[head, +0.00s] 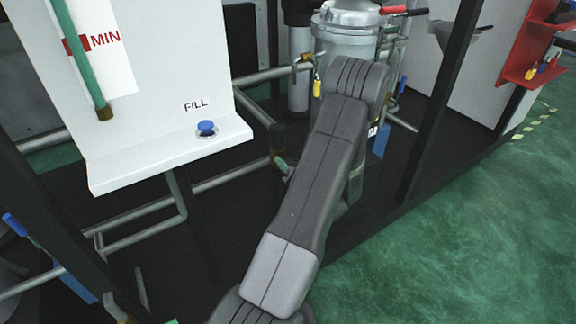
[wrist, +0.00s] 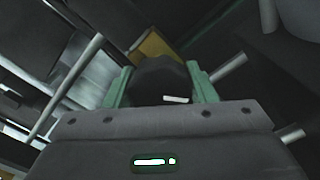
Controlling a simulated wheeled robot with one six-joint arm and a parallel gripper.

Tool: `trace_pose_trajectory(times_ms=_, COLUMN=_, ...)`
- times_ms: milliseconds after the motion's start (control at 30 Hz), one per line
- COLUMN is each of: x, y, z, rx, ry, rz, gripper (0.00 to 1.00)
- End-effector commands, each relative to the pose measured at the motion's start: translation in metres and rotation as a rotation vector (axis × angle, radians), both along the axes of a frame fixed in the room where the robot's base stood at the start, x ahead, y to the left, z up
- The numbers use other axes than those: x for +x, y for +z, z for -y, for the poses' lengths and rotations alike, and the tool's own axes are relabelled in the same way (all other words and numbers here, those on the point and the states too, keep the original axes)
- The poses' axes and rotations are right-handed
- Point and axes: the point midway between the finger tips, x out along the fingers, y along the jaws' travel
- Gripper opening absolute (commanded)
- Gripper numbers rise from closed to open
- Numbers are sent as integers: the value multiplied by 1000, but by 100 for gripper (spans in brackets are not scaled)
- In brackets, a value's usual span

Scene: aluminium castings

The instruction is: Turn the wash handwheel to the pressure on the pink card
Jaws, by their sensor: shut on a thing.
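In the wrist view my gripper (wrist: 160,88) has its two green fingers on either side of a dark rounded knob-like part with a short white mark, which I take to be the handwheel (wrist: 160,72). The gripper is shut on it. A brownish-yellow fitting (wrist: 152,45) shows just behind it. In the head view my grey arm covers most of this spot, and only a bit of green finger (head: 281,163) shows at its left edge, beside a pipe. The pink card and a pressure gauge are not seen in either view.
A white panel (head: 150,150) with a blue FILL button (head: 206,128) stands at left. Grey pipes (head: 225,177) run close to the gripper. A metal vessel (head: 345,35) stands behind my arm, and a black frame post (head: 440,100) is to its right. Green floor at right is clear.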

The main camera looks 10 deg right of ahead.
Motion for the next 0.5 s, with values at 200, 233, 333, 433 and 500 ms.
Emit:
trace_pose_trajectory(times_ms=200, x=0, y=0, z=0, rx=0, ry=-1, rz=-1, gripper=73)
trace_pose_trajectory(times_ms=233, x=0, y=0, z=0, rx=0, ry=-1, rz=-1, gripper=73)
trace_pose_trajectory(times_ms=333, x=0, y=0, z=0, rx=0, ry=-1, rz=-1, gripper=73)
trace_pose_trajectory(times_ms=433, x=-1, y=0, z=0, rx=0, ry=-1, rz=-1, gripper=73)
trace_pose_trajectory(times_ms=500, x=-4, y=0, z=2, rx=0, ry=-2, rz=0, gripper=73)
